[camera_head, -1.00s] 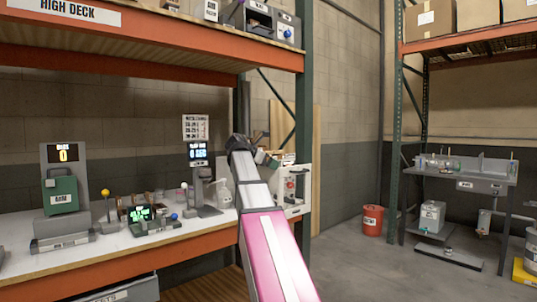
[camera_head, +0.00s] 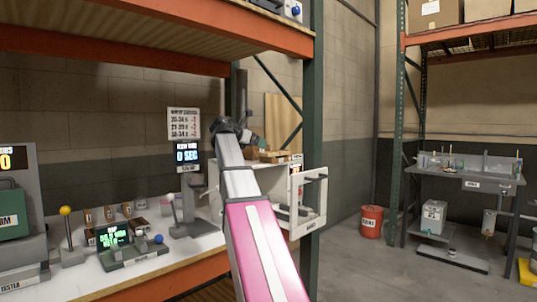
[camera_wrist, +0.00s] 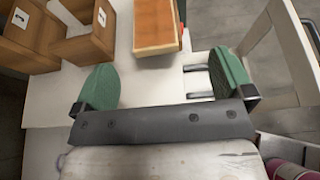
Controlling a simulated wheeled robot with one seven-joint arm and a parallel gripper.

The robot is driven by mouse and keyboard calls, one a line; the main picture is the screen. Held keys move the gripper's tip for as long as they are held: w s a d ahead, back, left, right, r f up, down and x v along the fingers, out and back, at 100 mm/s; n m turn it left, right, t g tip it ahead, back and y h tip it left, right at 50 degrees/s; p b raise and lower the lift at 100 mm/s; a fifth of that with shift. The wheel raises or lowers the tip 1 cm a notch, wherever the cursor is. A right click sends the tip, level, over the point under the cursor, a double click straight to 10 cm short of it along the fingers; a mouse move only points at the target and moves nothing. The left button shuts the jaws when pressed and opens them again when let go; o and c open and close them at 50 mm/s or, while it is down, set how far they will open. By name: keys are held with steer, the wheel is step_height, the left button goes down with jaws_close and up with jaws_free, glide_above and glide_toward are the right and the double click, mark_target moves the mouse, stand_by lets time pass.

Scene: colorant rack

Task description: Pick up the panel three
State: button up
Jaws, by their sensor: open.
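My gripper (camera_wrist: 165,68) is open, its two green fingers spread wide with nothing between them in the wrist view. In the head view my gripper (camera_head: 258,140) is above the top of a white cabinet (camera_head: 272,183). A wooden piece with an orange-brown face (camera_wrist: 156,25) lies just beyond the fingertips. Two wooden box-like pieces with white labels, one at the far upper left (camera_wrist: 25,40) and one beside it (camera_wrist: 85,35), sit left of it. The label numbers are too small to read surely, so I cannot tell which piece is panel three.
The cabinet's open white door frame (camera_wrist: 275,50) stands close to the right finger. The bench (camera_head: 150,268) holds a timer display (camera_head: 187,155) and a green-screen device (camera_head: 113,235). A rack post (camera_head: 313,130) stands right of my arm. A red bucket (camera_head: 371,221) is on the open floor.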

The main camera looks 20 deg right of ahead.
mark_target(275, 153)
steer(key=shift+w, duration=0.35)
steer(key=shift+w+d+f, duration=0.15)
steer(key=shift+d, duration=0.15)
steer(key=x, duration=0.4)
steer(key=shift+w+d+f, duration=0.1)
steer(key=shift+d, duration=0.15)
steer(key=shift+x, duration=2.8)
steer(key=shift+w+a+f, duration=0.15)
steer(key=shift+a, duration=0.05)
steer(key=c, duration=1.1)
